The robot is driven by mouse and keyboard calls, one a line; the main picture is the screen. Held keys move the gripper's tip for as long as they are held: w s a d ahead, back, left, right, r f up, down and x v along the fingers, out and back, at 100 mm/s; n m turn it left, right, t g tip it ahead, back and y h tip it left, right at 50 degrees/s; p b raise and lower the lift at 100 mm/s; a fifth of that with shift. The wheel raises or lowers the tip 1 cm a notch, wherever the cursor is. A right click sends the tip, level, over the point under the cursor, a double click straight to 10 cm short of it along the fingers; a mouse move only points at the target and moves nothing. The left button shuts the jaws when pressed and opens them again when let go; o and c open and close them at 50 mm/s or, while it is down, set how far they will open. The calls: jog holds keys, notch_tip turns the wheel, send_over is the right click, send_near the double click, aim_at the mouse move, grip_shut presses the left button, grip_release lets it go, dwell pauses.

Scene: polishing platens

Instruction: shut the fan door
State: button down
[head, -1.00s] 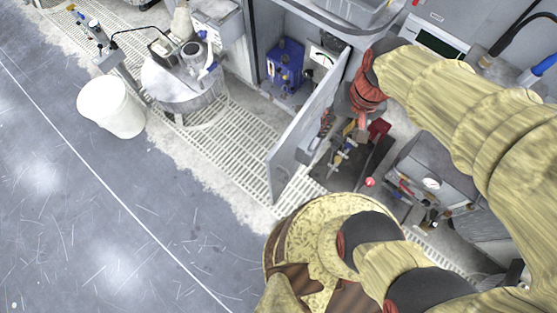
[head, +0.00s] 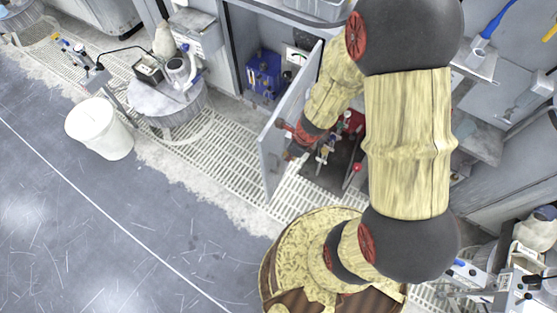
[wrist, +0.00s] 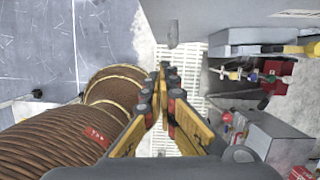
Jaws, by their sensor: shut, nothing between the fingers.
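The fan door (head: 276,158) is a grey panel that stands open in the head view, swung out from the cabinet over the floor grating. My gripper (head: 293,143) is on the right side of the door, close to its outer part; I cannot tell whether it touches. In the wrist view my gripper (wrist: 165,95) is shut and empty, its yellow fingers together. A grey panel (wrist: 215,18) at the top of that view looks like the door, just beyond the fingertips.
A blue unit (head: 264,75) sits inside the open cabinet. A white bucket (head: 100,128) and a round grey drum (head: 170,115) stand to the left. Valves and red fittings (head: 345,128) lie right of the door. The floor grating (head: 225,165) left of the door is clear.

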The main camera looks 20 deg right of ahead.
jog(key=w+a+f+b, duration=0.4)
jog(key=f+b, duration=0.1)
jog(key=f, duration=0.4)
jog(key=shift+w, duration=0.4)
jog(key=shift+a+f, duration=0.1)
jog(key=shift+a, duration=0.05)
